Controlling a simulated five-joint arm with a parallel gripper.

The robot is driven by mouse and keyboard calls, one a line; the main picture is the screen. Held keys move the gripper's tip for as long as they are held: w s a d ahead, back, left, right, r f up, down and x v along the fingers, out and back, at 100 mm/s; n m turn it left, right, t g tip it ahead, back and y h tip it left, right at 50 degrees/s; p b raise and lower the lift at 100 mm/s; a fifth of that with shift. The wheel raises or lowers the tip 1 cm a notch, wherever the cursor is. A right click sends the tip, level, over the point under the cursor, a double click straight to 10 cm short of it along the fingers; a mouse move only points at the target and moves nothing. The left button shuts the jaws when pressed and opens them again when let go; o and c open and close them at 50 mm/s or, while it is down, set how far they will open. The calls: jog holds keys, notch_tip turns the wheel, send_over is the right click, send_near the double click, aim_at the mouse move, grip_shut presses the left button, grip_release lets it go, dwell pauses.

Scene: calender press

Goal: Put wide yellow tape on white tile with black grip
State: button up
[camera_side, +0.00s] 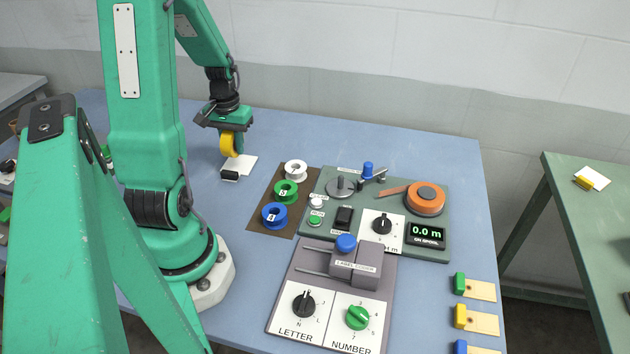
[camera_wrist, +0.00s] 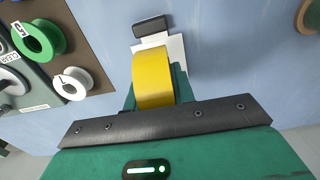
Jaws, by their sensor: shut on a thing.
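The wide yellow tape (camera_side: 227,145) is a thick yellow roll, held on edge in my gripper (camera_side: 231,146). In the wrist view the yellow tape (camera_wrist: 153,78) sits between the green fingers of my gripper (camera_wrist: 156,92). The white tile (camera_side: 240,166) lies on the blue table, under and just beyond the tape. Its black grip (camera_side: 229,175) is at its near-left edge in the side view. In the wrist view the white tile (camera_wrist: 176,48) is partly hidden behind the tape, and the black grip (camera_wrist: 151,26) shows above it. I cannot tell whether the tape touches the tile.
A brown mat (camera_side: 258,217) holds white (camera_side: 296,168), green (camera_side: 285,192) and blue (camera_side: 274,215) spools. A green panel (camera_side: 330,222) with an orange reel (camera_side: 425,197) stands beside it. A grey label press (camera_side: 355,263) is nearer. Tiles with coloured grips (camera_side: 480,291) line the right edge. The table behind the panel is clear.

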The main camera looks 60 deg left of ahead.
aim_at(235, 156)
jog(key=shift+f, duration=1.95)
jog(key=shift+f, duration=0.1)
jog(key=o, duration=1)
jog(key=shift+r, duration=6.1)
jog(key=shift+w+d, duration=0.1)
